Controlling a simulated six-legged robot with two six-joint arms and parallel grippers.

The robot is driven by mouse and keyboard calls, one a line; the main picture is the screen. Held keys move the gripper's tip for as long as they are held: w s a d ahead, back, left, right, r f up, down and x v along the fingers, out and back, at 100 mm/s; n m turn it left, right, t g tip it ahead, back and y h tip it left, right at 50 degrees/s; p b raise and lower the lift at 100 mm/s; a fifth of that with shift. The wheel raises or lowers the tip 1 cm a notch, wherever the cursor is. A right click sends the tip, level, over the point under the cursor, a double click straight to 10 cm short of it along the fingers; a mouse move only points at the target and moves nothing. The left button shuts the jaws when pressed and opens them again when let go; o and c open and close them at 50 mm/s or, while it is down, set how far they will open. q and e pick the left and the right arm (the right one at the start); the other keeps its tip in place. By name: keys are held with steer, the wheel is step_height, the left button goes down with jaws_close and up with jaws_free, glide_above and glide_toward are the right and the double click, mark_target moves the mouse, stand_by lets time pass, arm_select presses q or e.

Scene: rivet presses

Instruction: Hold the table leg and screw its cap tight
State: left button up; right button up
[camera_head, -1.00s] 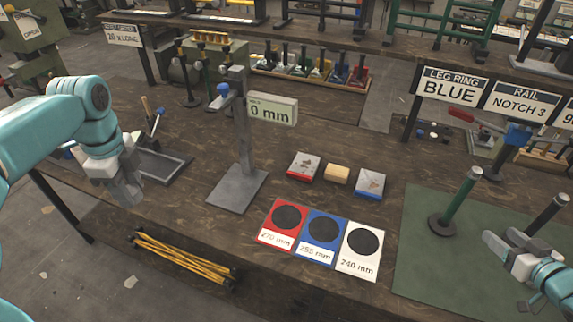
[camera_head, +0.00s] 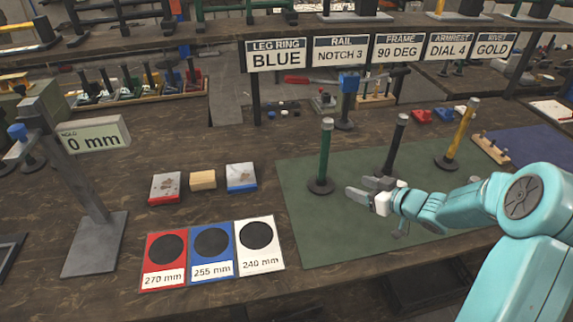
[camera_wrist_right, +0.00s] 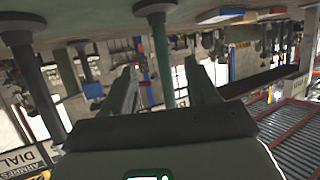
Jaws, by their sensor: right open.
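Three table legs stand upright on round dark bases on a green mat (camera_head: 300,220): a green leg (camera_head: 324,155), a black leg (camera_head: 396,145) and a yellow leg (camera_head: 462,132). Each has a greyish cap at its top. My right gripper (camera_head: 356,186) is open and empty, low over the mat, to the right of the green leg and in front of the black one. In the upside-down right wrist view, the green leg (camera_wrist_right: 162,60) shows between the spread fingers (camera_wrist_right: 163,85), beyond their tips. The black leg (camera_wrist_right: 38,85) is to the left. My left gripper is out of view.
A gauge stand (camera_head: 85,205) reading 0 mm is at left. Red, blue and white length cards (camera_head: 212,275) lie left of the mat, with small blocks (camera_head: 203,180) behind. A sign row (camera_head: 340,50) reads BLUE, NOTCH 3, 90 DEG, DIAL 4, GOLD. A wooden peg rack (camera_head: 490,148) is right.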

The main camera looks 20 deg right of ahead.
mark_target(327, 163)
arm_select(q)
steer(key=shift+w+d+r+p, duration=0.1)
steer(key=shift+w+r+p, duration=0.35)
steer(key=shift+p, duration=0.2)
arm_select(e)
steer(key=w, duration=0.3)
steer(key=w+a, duration=0.1)
steer(key=w, duration=0.3)
steer(key=w+a, duration=0.1)
steer(key=w, duration=0.3)
steer(key=shift+w+a+f, duration=0.15)
steer(key=shift+w+f, duration=0.05)
steer(key=shift+f, duration=0.05)
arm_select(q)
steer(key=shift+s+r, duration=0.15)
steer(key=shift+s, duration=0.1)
arm_select(e)
steer(key=shift+s+r, duration=0.15)
arm_select(q)
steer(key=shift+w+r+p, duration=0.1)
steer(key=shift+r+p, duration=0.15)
steer(key=shift+p, duration=0.05)
arm_select(e)
steer(key=x, duration=0.5)
steer(key=shift+a, duration=0.1)
steer(key=shift+w, duration=0.45)
jaws_close()
